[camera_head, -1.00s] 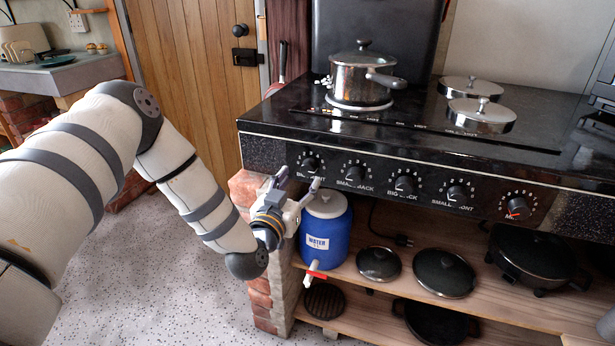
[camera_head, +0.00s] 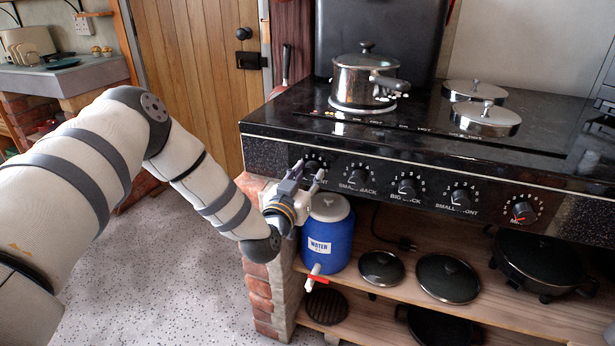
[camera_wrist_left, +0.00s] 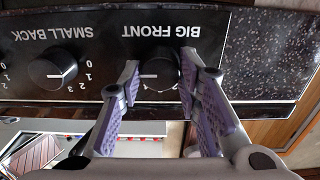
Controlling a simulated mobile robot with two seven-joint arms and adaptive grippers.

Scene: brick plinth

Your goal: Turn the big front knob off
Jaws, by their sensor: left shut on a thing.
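The big front knob (camera_head: 314,162) is the leftmost dark knob on the black stove's front panel, mostly behind my gripper in the head view. In the wrist view, which is upside down, the big front knob (camera_wrist_left: 158,66) sits under the "BIG FRONT" label. A short white mark shows on it, but the number it points to is unclear. My left gripper (camera_head: 309,169) has its fingertips on the knob. In the wrist view my left gripper (camera_wrist_left: 160,72) is shut on it, one purple-padded finger on each side. My right gripper is not in view.
The small back knob (camera_head: 358,173) is just to the right, with several more knobs beyond. A saucepan (camera_head: 364,80) stands on the hob above. A blue water container (camera_head: 328,238) stands on the shelf close below my gripper. A brick pillar (camera_head: 262,285) is at the left.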

